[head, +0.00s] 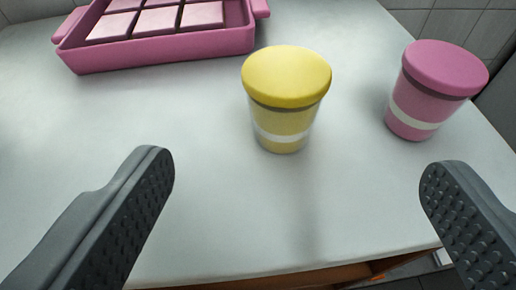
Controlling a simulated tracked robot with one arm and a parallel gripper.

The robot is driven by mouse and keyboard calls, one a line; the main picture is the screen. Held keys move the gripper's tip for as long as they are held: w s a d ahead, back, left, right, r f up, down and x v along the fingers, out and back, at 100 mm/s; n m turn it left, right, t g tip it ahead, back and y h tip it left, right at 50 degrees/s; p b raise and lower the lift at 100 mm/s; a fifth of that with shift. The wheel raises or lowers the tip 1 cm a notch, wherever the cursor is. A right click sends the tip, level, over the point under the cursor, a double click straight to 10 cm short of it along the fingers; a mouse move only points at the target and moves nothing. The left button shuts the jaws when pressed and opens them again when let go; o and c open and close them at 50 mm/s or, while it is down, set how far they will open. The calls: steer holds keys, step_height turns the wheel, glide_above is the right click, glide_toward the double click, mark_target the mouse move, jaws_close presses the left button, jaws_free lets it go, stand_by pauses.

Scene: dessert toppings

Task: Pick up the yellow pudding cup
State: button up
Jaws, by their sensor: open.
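The yellow pudding cup (283,122) stands upright on the white table. It has a yellow lid and a pale band around its lower body. My gripper (297,180) is open and empty, with one dark ridged finger at the lower left and one at the lower right. The cup stands beyond the fingertips, roughly between them in the picture and a little left of the middle of the gap. Nothing touches the cup.
A pink cup (427,100) stands upright to the right of the yellow one, near the table's right edge. A pink tray (160,51) with pale pink blocks lies at the back left. The white tabletop (235,215) is clear between the fingers.

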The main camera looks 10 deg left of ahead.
mark_target(286, 79)
steer(key=b+x, duration=0.1)
steer(key=x, duration=0.8)
steer(key=shift+f+b, duration=0.1)
steer(key=shift+b, duration=0.2)
steer(key=shift+r+b+x, duration=0.2)
steer(key=shift+b+x, duration=0.4)
steer(key=shift+x, duration=1.65)
steer(key=shift+a, duration=0.1)
steer(key=c, duration=1.1)
